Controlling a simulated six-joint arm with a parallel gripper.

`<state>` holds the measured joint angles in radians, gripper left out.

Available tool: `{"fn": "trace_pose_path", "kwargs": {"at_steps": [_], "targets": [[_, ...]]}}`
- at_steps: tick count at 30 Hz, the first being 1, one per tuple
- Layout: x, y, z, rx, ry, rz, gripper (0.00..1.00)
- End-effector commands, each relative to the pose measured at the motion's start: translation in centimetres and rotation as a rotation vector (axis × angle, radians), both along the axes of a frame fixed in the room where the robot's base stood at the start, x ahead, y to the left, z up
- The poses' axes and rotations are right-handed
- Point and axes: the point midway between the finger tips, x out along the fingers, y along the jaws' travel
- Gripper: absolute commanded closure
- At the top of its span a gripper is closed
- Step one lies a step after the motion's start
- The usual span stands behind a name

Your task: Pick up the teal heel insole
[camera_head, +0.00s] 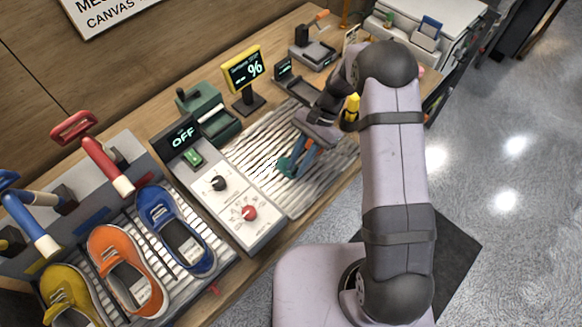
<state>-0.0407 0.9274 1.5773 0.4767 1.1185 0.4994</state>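My gripper (297,160) is low over a ridged, light-coloured mat (258,160) on the bench, in the middle of the view. A small teal piece (285,166), which looks like the teal heel insole, shows at the fingertips, on or just above the mat. The fingers and wrist cover part of it. At this size I cannot tell whether the fingers are closed on it or only around it.
Left of the mat stands a control panel (229,206) with knobs and an "OFF" display. Blue (170,232), orange (126,274) and yellow (68,298) sneakers sit in a rack at lower left. A green box (208,110) and a yellow-framed display (243,70) stand behind the mat.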

Motion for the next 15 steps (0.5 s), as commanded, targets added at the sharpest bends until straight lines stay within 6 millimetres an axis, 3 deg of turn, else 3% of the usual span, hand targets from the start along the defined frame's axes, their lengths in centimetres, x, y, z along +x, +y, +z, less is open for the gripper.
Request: {"fn": "trace_pose_path", "kwargs": {"at_steps": [4,6,15], "targets": [[-0.33,0.01,-0.32,-0.002,0.008,0.002,0.84],[-0.36,0.00,-0.36,-0.002,0.009,0.003,1.00],[-0.40,-0.04,-0.50,-0.004,0.010,0.002,1.00]]}}
